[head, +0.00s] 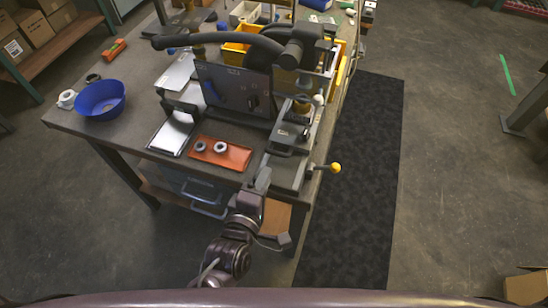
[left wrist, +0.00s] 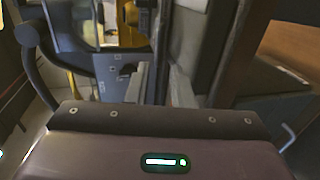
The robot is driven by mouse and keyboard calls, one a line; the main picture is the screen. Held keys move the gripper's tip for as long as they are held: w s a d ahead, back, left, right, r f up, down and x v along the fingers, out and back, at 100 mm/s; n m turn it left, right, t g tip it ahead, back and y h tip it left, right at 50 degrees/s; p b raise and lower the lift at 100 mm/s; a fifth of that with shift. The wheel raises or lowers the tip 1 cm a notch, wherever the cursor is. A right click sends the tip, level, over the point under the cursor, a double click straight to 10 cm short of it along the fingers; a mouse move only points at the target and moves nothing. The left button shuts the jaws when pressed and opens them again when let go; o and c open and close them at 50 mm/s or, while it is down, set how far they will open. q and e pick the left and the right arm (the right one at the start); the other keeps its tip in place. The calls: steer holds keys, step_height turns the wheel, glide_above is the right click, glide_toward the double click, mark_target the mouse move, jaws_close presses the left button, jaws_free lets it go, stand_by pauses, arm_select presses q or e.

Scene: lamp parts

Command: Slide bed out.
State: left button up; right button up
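A dark machine with a grey front panel (head: 235,88) stands on the workbench in the head view. At its right is a grey metal slide assembly (head: 288,168), which I take to be the bed, reaching the bench's front edge. A yellow-knobbed lever (head: 335,168) sticks out to its right. My left gripper (head: 273,210) is at the front edge, just before the slide. Its fingers are spread wide, with nothing seen between them; one fingertip is close to the slide's front end, and I cannot tell if they touch. My right gripper is not in view.
The workbench (head: 130,62) also holds an orange tray (head: 232,157) with two rings, a white-topped plate (head: 171,134), a blue bowl (head: 100,99) and yellow bins (head: 233,52). A drawer (head: 203,196) is under the bench. A dark floor mat (head: 365,150) lies clear at the right.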

mark_target(276, 155)
arm_select(q)
steer(key=p+x, duration=0.1)
steer(key=x, duration=0.6)
steer(key=shift+w, duration=0.3)
steer(key=shift+c, duration=0.4)
jaws_close()
